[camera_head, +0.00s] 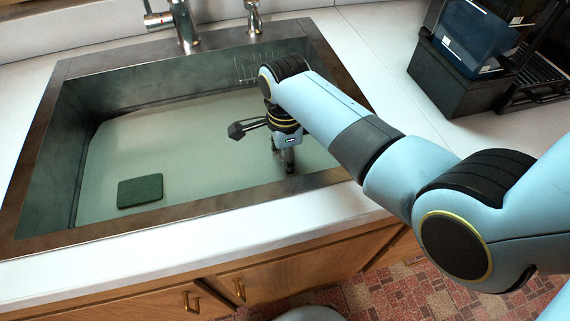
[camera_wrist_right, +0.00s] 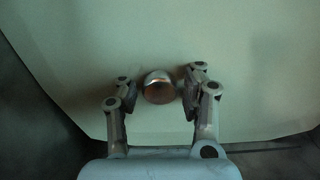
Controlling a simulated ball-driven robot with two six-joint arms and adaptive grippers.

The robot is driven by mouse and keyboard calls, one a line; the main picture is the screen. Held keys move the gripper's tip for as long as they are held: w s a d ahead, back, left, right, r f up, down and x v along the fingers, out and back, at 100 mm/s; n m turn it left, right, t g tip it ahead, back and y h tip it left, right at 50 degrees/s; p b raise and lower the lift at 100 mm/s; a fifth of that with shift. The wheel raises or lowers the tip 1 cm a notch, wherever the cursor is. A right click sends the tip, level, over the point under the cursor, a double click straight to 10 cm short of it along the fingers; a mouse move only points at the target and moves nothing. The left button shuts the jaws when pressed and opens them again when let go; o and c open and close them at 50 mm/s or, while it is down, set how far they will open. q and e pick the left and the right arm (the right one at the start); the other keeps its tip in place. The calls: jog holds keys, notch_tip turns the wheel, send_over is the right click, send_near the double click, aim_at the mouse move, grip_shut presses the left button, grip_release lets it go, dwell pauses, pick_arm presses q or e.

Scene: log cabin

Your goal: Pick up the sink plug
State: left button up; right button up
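The sink plug (camera_wrist_right: 159,87) shows in the right wrist view as a small, round, shiny metal knob against the pale sink floor. My right gripper (camera_wrist_right: 158,92) has one finger on each side of it. The fingers are apart, and a narrow gap shows between each pad and the knob. In the head view my right gripper (camera_head: 288,166) points down into the sink (camera_head: 215,125), near its front right side. The plug cannot be made out there, as the gripper hides it. My left gripper is not in view.
A dark green sponge (camera_head: 140,191) lies at the sink's front left. The faucet (camera_head: 184,25) stands behind the sink. A dark rack with a blue container (camera_head: 471,38) stands on the counter at the back right. Sink walls rise around the gripper; the sink's left half is mostly clear.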

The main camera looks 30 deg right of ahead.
jog(key=shift+c, duration=0.3)
grip_shut()
dwell(0.4)
